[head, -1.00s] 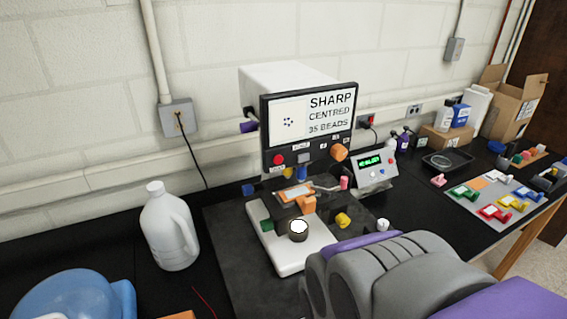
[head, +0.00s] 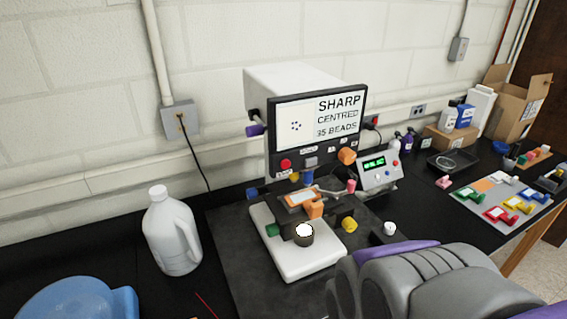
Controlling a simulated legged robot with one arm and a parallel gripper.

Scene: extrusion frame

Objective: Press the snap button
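A microscope-like machine with a white body (head: 290,82) stands on the bench. Its screen (head: 318,125) reads "SHARP CENTRED 35 BEADS". Below the screen, the front panel carries a red button (head: 285,164) and a dark button (head: 310,161), with small labels too blurred to read. I cannot tell which one is the snap button. My gripper and arm (head: 430,283) show as a grey and purple mass at the lower right, in front of and to the right of the machine, apart from the buttons. The fingers cannot be made out.
A white jug (head: 171,232) stands left of the machine, and a blue container (head: 80,300) is at the lower left. An orange knob (head: 347,156) juts near the panel. A control box (head: 379,171) stands just right. Coloured parts on a mat (head: 486,180) lie farther right.

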